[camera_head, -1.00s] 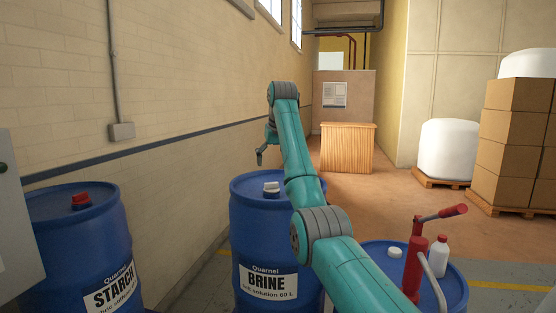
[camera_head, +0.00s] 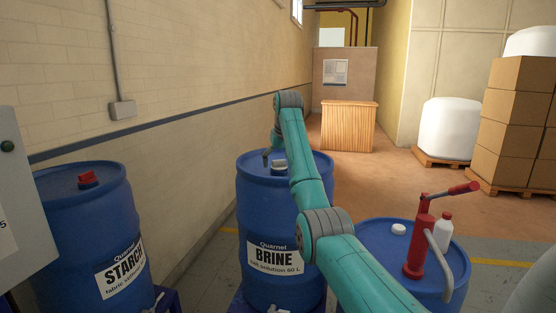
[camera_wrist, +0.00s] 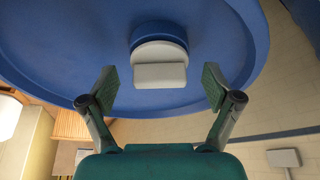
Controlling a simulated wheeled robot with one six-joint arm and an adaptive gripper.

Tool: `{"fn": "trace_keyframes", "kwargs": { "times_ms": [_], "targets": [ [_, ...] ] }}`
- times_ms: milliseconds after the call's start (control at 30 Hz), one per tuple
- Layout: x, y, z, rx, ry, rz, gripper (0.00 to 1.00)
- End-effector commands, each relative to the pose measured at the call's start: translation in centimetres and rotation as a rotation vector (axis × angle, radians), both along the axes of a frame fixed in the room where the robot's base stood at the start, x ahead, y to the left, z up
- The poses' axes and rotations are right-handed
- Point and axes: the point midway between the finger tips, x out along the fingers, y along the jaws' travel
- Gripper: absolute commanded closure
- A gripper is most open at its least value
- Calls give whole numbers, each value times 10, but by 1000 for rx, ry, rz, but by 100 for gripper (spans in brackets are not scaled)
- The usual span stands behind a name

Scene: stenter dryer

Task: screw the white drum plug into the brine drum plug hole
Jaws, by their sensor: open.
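The white drum plug (camera_head: 279,168) is at the blue neck on top of the blue brine drum (camera_head: 268,225). In the wrist view the plug (camera_wrist: 160,52) shows as a white disc with a raised grip bar, at the blue neck (camera_wrist: 158,32). The plug hole itself is hidden by the plug; I cannot tell how deep it sits. My gripper (camera_wrist: 159,84) is open and empty, its fingers apart to the left and right of the grip bar, not touching it. In the head view my gripper (camera_head: 266,157) is just above the drum top, left of the plug.
A blue starch drum (camera_head: 92,235) with a red cap stands left. A blue drum (camera_head: 385,265) at right carries a red hand pump (camera_head: 418,245), a white bottle (camera_head: 443,232) and a white cap (camera_head: 399,229). A wall runs behind the drums on the left.

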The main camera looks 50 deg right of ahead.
Motion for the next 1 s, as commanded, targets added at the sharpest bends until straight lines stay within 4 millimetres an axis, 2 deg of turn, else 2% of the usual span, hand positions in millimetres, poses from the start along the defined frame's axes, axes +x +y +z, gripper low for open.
{"fn": "trace_keyframes", "kwargs": {
  "times_ms": [100,133,367,467,500,633,1000],
  "targets": [
    [0,0,0,0,0,0,11],
    [0,0,0,0,0,0,16],
    [0,0,0,0,0,0,73],
    [0,0,0,0,0,0,75],
    [0,0,0,0,0,0,80],
    [1,1,0,0,1,-40,81],
    [0,0,0,0,1,-425,81]
  ]
}}
